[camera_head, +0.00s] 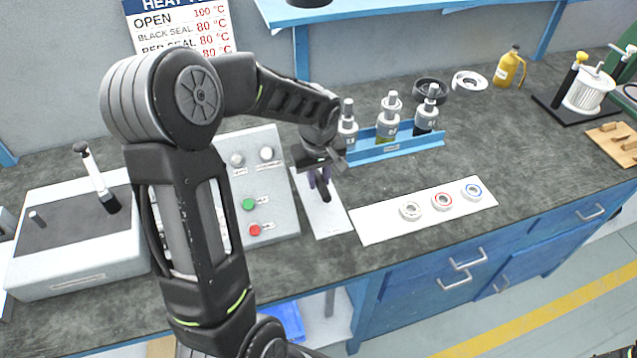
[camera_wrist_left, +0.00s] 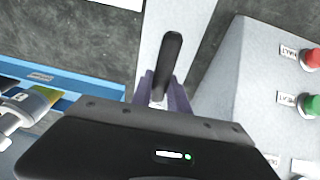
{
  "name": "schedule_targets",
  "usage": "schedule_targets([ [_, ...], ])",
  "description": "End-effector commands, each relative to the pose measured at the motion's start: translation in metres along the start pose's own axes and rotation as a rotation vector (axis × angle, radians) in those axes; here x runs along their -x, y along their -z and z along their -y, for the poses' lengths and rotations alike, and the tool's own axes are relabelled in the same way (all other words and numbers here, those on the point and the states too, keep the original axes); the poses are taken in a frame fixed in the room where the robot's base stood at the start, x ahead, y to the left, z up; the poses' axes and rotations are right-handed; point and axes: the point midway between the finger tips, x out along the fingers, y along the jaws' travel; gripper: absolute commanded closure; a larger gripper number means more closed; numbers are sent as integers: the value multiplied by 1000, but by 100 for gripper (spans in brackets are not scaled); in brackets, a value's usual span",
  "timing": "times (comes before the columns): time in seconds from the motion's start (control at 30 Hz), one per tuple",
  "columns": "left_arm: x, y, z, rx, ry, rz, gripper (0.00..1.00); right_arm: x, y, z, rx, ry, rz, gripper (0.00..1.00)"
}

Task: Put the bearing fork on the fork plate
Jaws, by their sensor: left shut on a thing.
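My left gripper (camera_head: 320,178) is shut on the bearing fork, above the narrow white fork plate (camera_head: 328,220). The fork's dark handle (camera_head: 325,191) sticks out below the fingers toward the bench front. In the left wrist view the dark rounded handle (camera_wrist_left: 171,62) shows between the purple fingers of the gripper (camera_wrist_left: 163,92), with the white plate (camera_wrist_left: 154,28) behind it. The rest of the fork is hidden by the gripper. I cannot tell whether the fork touches the plate.
A control box (camera_head: 275,195) with green and red buttons stands close left of the plate. A blue rack (camera_head: 392,153) holding grey-topped tools is behind to the right. A white board (camera_head: 385,227) with three rings lies right. A white-sided machine (camera_head: 80,260) stands far left.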

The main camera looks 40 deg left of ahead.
Motion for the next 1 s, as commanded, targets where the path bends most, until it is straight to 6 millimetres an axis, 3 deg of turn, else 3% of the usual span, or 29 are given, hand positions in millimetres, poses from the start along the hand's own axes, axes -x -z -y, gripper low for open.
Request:
schedule_targets([
  [0.17,-21,-3,2,1,1,1,100,2,0,1,0,0,0,100],
  [0.57,-26,-4,2,1,0,-1,100,-3,0,-1,0,0,0,100],
  [0.6,-25,-4,2,1,1,0,76,-1,0,0,0,0,0,100],
  [0.83,-25,-4,2,1,1,0,58,-1,0,0,0,0,0,100],
  [1.0,-24,-4,2,0,1,0,58,-1,0,0,0,0,0,100],
])
